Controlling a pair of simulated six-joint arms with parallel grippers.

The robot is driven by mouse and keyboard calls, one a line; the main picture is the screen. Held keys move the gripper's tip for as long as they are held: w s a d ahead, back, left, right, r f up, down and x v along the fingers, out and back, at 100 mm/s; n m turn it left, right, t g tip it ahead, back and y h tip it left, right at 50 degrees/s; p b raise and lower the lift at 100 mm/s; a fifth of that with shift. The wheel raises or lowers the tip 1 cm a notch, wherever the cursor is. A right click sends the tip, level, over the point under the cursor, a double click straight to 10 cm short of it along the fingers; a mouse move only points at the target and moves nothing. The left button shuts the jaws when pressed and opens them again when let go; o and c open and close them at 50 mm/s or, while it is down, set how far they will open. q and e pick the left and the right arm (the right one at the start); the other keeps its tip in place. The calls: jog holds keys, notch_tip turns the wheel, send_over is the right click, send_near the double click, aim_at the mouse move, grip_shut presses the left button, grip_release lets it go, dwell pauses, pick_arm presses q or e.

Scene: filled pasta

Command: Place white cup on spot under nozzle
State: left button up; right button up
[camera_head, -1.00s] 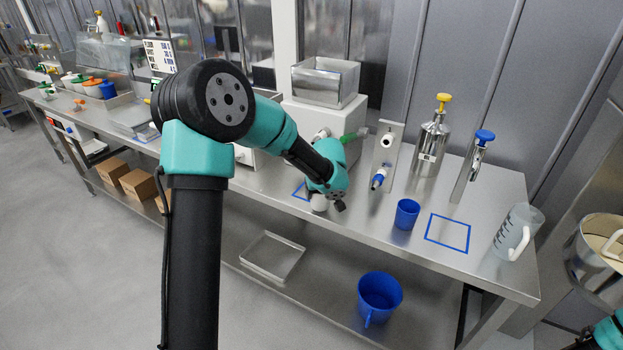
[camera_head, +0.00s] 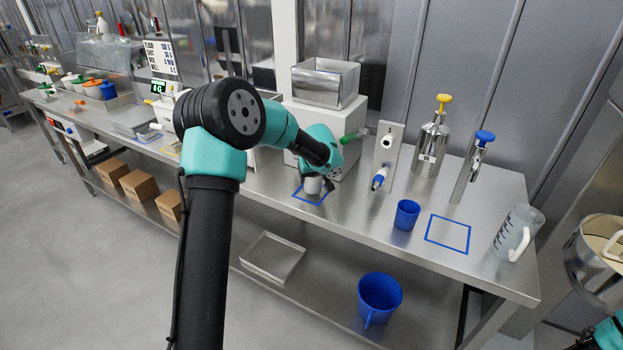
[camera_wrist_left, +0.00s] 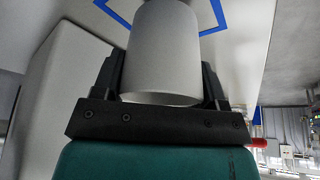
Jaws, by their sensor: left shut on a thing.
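The white cup (camera_head: 313,186) is held in my left gripper (camera_head: 322,180), over or at the blue-outlined square spot (camera_head: 299,196) in front of the white machine with the metal hopper. In the left wrist view the cup (camera_wrist_left: 172,55) fills the space between the two black fingers of my left gripper (camera_wrist_left: 168,75), with the blue outline (camera_wrist_left: 208,30) beyond it. I cannot tell whether the cup touches the table. The nozzle above this spot is hidden or unclear.
The white machine (camera_head: 345,118) stands close behind the gripper. A blue-tipped tap (camera_head: 379,179), a blue cup (camera_head: 406,214), an empty blue square (camera_head: 428,238), a pump bottle (camera_head: 430,145) and a clear jug (camera_head: 515,232) stand to the right. A blue bucket (camera_head: 379,298) is on the lower shelf.

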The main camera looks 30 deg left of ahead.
pick_arm(q)
jog(key=shift+w+a+f, duration=0.25)
jog(key=shift+a, duration=0.1)
jog(key=shift+f, duration=0.5)
jog(key=shift+f, duration=0.2)
jog(key=o, duration=0.9)
jog(key=shift+r, duration=0.15)
jog(key=shift+d+r, duration=0.1)
jog(key=shift+r, duration=0.15)
jog(key=s+d, duration=0.5)
jog(key=d, duration=0.1)
jog(key=s+d, duration=0.3)
jog(key=shift+s+r, duration=0.3)
jog(key=shift+r, duration=0.05)
